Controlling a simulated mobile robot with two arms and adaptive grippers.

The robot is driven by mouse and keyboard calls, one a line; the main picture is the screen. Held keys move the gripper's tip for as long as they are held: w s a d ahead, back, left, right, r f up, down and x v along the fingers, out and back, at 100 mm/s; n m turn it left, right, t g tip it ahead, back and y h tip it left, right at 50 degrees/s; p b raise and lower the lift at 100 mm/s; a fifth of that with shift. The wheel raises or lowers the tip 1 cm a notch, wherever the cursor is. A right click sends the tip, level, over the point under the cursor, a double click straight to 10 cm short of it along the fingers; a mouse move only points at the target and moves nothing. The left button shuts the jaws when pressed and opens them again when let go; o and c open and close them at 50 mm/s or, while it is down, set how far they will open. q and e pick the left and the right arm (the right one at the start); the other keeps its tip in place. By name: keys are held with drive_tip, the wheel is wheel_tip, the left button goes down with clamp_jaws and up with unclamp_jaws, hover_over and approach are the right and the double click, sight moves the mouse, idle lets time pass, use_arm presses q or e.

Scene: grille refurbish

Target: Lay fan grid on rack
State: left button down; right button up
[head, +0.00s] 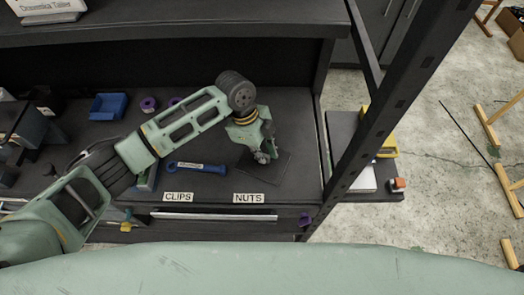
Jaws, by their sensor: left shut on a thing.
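My left gripper (263,155) points down over the right part of the dark shelf, above the NUTS label. It is shut on a thin dark square piece (272,169), which looks like the fan grid, though its mesh is too dark to make out. The piece is at or just above the shelf surface; I cannot tell if it touches. The gripper hides part of it. The dark rack (300,178) has a shelf board with CLIPS (178,197) and NUTS (249,198) labels on its front edge. My right gripper is not in view.
A blue-handled tool (197,167) lies left of the gripper. A blue bin (108,106) and purple-rimmed rolls (149,104) stand farther back. A dark rack upright (375,135) rises on the right, beside a side shelf with small items. An upper shelf (190,22) overhangs the back.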

sight(253, 156)
use_arm(q)
drive_tip(key=c, duration=1.9)
unclamp_jaws()
drive_tip(key=shift+f, duration=0.1)
drive_tip(key=shift+o, duration=0.4)
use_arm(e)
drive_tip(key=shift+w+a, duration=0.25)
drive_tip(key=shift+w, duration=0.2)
use_arm(q)
drive_tip(key=shift+r, duration=0.2)
drive_tip(key=shift+w+a+r, duration=0.1)
drive_tip(key=shift+a+r, duration=0.05)
drive_tip(key=shift+r, duration=0.2)
drive_tip(key=b+v, duration=0.2)
drive_tip(key=v, duration=0.9)
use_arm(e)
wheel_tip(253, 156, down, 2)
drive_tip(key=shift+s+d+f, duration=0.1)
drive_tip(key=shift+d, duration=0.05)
